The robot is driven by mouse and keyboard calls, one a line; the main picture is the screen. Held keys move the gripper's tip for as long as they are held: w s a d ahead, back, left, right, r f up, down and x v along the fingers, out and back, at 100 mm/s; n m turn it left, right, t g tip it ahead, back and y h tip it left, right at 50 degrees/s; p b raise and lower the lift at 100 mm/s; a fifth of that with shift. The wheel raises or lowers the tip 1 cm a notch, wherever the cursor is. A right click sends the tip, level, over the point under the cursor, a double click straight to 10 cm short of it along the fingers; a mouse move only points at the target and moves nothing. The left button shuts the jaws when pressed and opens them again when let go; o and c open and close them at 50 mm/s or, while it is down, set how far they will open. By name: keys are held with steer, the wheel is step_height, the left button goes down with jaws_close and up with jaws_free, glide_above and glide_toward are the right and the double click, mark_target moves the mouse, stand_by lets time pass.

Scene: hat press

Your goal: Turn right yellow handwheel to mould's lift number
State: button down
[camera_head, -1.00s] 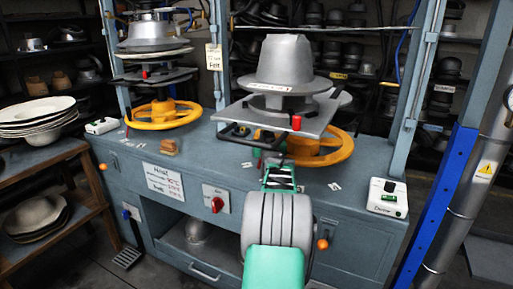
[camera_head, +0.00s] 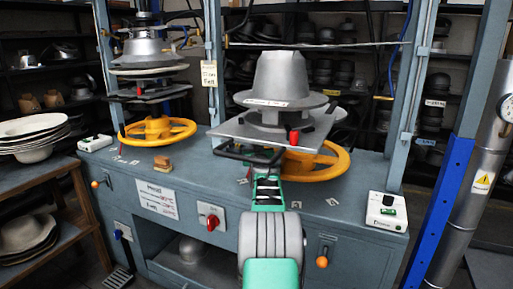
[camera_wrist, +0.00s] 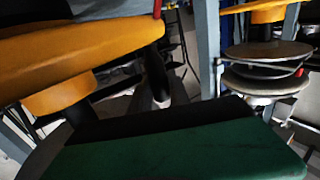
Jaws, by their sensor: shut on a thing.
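The right yellow handwheel (camera_head: 322,164) lies flat under the right press plate (camera_head: 285,132). A grey mould (camera_head: 282,80) stands on that plate; the label (camera_head: 267,102) on its brim is too small to read. My gripper (camera_head: 266,168) is at the left front of the wheel, shut on its rim. The contact is partly hidden by the plate and my own gripper. In the wrist view, the yellow rim (camera_wrist: 85,52) runs across the upper left beside the dark fingers. A red pointer (camera_head: 294,138) shows at the plate's front edge.
A left press with its own yellow handwheel (camera_head: 157,131) stands on the same bench (camera_head: 345,196). A white control box (camera_head: 386,211) sits at the bench's right end. A blue post (camera_head: 446,190) rises at the right. Plates are stacked on a wooden table (camera_head: 30,166) at left.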

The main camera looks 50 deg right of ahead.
steer(key=c, duration=1.2)
jaws_free()
steer(key=shift+c, duration=0.2)
steer(key=shift+s, duration=0.1)
steer(key=v, duration=0.7)
steer(key=shift+s+a, duration=0.2)
steer(key=shift+a, duration=0.05)
steer(key=shift+s, duration=0.1)
